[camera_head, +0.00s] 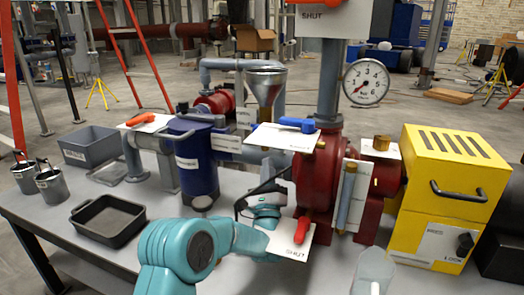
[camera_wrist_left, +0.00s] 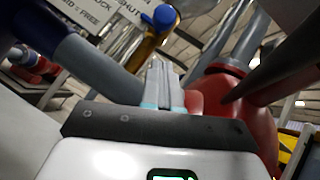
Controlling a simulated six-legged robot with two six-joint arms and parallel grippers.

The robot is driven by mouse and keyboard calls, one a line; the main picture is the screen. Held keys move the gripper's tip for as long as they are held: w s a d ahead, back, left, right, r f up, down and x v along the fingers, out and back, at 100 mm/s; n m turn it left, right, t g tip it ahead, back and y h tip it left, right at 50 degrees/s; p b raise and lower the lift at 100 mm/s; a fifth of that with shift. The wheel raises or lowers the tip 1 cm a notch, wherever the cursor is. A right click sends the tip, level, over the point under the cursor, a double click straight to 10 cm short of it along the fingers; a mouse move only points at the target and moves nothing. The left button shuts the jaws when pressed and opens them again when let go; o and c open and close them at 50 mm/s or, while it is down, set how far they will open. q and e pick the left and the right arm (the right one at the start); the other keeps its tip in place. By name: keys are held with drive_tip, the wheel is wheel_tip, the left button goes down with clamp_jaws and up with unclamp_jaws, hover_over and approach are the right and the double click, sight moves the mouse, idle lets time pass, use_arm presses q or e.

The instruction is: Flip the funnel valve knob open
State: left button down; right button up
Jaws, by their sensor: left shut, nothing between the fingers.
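The steel funnel (camera_head: 265,86) stands upright behind the red housing. A blue knob (camera_head: 297,124) lies roughly level on a white plate (camera_head: 283,138) beside the funnel. In the left wrist view the blue knob (camera_wrist_left: 163,16) sits on a brass-coloured stem, near a plate (camera_wrist_left: 100,20) with the word SHUT. My left gripper (camera_head: 275,185) is below the blue knob, in front of the red housing, and partly hidden by dark parts. In the left wrist view my left gripper (camera_wrist_left: 163,75) has its fingers together and empty, apart from the knob. My right gripper is out of view.
The red housing (camera_head: 313,180) stands close to my left gripper. A red knob (camera_head: 302,229) on a SHUT plate is just in front. A blue cylinder (camera_head: 196,165) stands to the left, and a yellow box (camera_head: 440,190) to the right. The black tray (camera_head: 108,222) is at left.

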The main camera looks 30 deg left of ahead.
use_arm(q)
drive_tip(key=a+r, duration=0.1)
drive_tip(key=r, duration=0.2)
drive_tip(key=w+a+r+b, duration=0.1)
drive_tip(key=shift+w+a+r, duration=0.1)
drive_tip(key=shift+a+r, duration=0.25)
drive_tip(key=shift+r, duration=0.05)
wheel_tip(320, 180, up, 4)
drive_tip(key=p, duration=0.3)
drive_tip(key=shift+f+p, duration=0.15)
drive_tip(key=shift+p, duration=0.2)
